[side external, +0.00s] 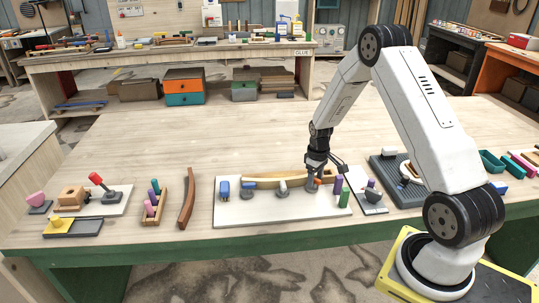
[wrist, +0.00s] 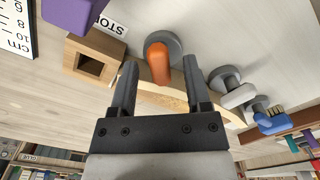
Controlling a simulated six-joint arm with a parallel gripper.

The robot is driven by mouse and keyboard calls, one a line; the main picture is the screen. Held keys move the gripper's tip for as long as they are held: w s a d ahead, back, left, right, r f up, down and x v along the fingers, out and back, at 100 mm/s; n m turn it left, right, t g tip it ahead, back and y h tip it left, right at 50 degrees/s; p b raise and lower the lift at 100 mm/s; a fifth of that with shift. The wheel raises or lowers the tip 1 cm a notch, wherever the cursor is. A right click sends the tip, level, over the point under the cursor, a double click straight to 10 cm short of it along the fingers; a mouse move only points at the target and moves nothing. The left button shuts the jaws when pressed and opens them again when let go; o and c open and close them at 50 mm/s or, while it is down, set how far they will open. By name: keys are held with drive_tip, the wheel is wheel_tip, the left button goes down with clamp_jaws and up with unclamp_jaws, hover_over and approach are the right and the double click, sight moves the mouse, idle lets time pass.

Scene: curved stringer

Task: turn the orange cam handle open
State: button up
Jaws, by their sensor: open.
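The orange cam handle (wrist: 158,62) sits on a round grey base (wrist: 172,42) in the wrist view. My gripper (wrist: 160,62) is open, with one finger on each side of the handle; I cannot tell whether either finger touches it. A curved pale wooden stringer (wrist: 178,102) runs behind the handle and partly beneath the fingers. In the side view my gripper (side external: 315,182) is low over the right part of the white board (side external: 235,215). The stringer (side external: 262,180) lies along that board's back. The gripper largely hides the orange handle there.
A grey-white cam handle (wrist: 240,96) and a blue one (wrist: 268,122) stand along the stringer. A hollow wooden block (wrist: 88,62) by a STOP label and a purple block (wrist: 72,12) are close by. The tabletop behind (side external: 200,135) is clear.

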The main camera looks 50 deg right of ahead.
clamp_jaws()
drive_tip(key=shift+n, duration=0.5)
drive_tip(key=n, duration=0.8)
drive_tip(key=shift+n, duration=0.3)
idle(0.4)
unclamp_jaws()
idle(0.4)
